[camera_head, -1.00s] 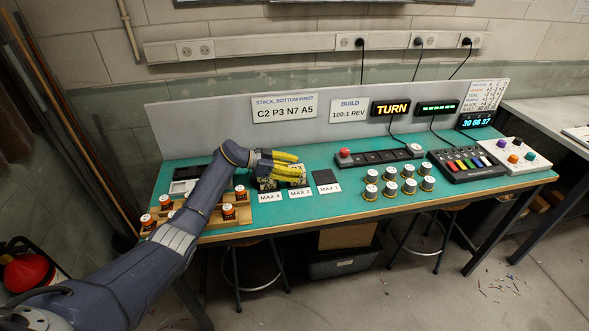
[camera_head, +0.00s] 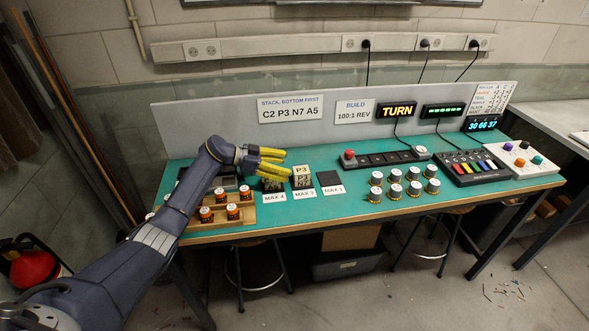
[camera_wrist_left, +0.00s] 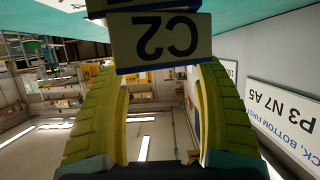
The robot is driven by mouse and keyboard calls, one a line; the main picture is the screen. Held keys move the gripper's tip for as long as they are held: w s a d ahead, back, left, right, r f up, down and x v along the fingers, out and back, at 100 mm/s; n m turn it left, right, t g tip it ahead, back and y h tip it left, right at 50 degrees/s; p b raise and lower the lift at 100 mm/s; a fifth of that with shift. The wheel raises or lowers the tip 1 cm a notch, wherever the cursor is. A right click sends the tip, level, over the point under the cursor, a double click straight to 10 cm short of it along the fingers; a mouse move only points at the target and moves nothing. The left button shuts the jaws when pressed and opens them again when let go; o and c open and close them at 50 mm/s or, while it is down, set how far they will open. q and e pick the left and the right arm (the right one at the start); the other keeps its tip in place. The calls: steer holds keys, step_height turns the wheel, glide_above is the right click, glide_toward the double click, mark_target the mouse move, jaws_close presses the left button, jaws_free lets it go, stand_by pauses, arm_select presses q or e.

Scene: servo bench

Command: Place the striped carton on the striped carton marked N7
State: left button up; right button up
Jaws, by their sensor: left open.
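My left gripper (camera_head: 281,165) is open, its two yellow fingers reaching right over the MAX 4 spot. A dark striped carton (camera_head: 272,186) stands there, partly hidden by the fingers. A striped carton marked P3 (camera_head: 302,180) stands on the MAX 3 spot, just right of the fingertips. In the left wrist view, a carton marked C2 (camera_wrist_left: 165,42), upside down in the picture, shows ahead between the open fingers; whether they touch it I cannot tell. No N7 mark on a carton is readable. My right gripper is out of view.
The MAX 1 pad (camera_head: 329,179) is empty. A wooden rack (camera_head: 240,222) with orange-labelled jars is below my left arm. Several white-topped jars (camera_head: 396,176) stand to the right. A sign (camera_head: 290,109) reads C2 P3 N7 A5. Bare green bench (camera_head: 310,223) lies in front.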

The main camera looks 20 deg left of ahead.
arm_select(q)
steer(key=shift+v, duration=2.95)
